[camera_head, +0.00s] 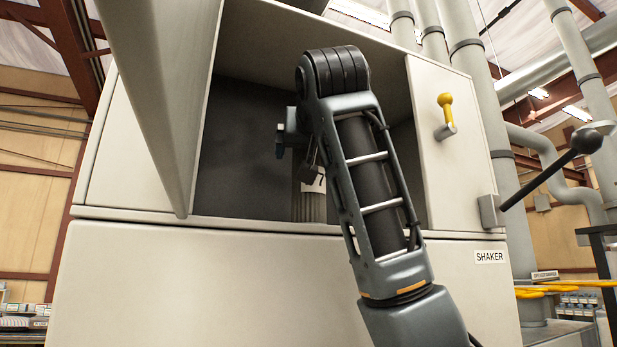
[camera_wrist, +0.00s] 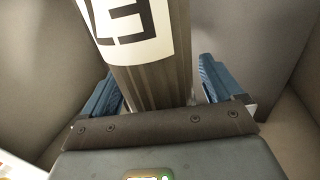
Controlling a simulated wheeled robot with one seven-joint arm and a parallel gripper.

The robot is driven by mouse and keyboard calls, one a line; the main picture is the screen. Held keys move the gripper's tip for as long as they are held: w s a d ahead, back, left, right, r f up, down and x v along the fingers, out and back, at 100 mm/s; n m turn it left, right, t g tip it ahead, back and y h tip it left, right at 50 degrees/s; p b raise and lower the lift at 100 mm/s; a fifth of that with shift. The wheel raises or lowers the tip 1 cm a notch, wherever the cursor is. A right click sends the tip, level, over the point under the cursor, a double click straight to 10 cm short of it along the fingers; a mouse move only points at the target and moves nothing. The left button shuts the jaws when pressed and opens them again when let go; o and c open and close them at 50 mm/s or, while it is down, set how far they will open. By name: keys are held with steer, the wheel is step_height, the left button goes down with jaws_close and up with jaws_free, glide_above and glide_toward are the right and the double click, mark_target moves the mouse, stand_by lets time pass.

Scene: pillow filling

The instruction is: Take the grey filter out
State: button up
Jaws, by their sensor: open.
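The grey filter (camera_head: 309,207) is a ribbed upright cylinder with a white label, inside the open cabinet compartment; my arm hides part of it. In the wrist view the filter (camera_wrist: 158,85) runs up between the two blue fingers of my gripper (camera_wrist: 157,92), with black marking on its white label. The fingers are open, one on each side of the filter. A narrow gap shows on the right side; contact on the left side is unclear. In the head view my gripper (camera_head: 312,174) is inside the compartment at the filter's upper part, mostly hidden by my arm.
The cabinet (camera_head: 250,275) is marked SHAKER. Its compartment walls stand around the filter. A raised panel (camera_head: 155,90) crosses the opening's left side. A yellow-topped switch (camera_head: 446,112) and a black-knobbed lever (camera_head: 550,180) are on the right. Pipes stand behind.

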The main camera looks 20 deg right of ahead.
steer(key=shift+c, duration=0.2)
steer(key=c, duration=1.6)
steer(key=shift+r, duration=0.1)
